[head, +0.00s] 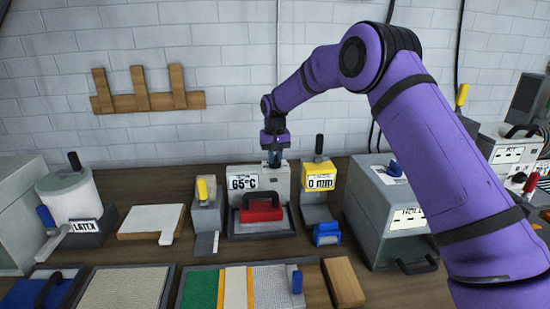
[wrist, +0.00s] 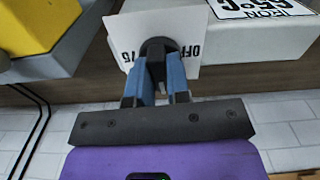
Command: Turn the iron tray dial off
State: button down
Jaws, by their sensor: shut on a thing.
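The iron tray unit (head: 277,180) is a pale grey box with a 65°C display (head: 243,182), standing at the back of the bench. My gripper (head: 274,158) points down at the top of this unit. In the wrist view, the blue fingers of my gripper (wrist: 160,75) are shut on the round black dial (wrist: 156,46). The dial sits on a white label plate (wrist: 183,28) with OFF printed at one side. The fingers partly cover the dial, and I cannot tell where its pointer stands.
A grey unit with a yellow lever (head: 203,190) stands close on the left. A unit with a 0 mm display (head: 319,182) and yellow top stands close on the right. A grey roll box (head: 386,215) is further right. Sample strips (head: 203,289) lie in front.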

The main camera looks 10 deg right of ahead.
jog(key=n, duration=0.4)
jog(key=shift+n, duration=0.3)
jog(key=n, duration=0.3)
jog(key=shift+n, duration=0.4)
jog(key=n, duration=0.8)
jog(key=shift+n, duration=0.3)
jog(key=c, duration=1.1)
grip_release()
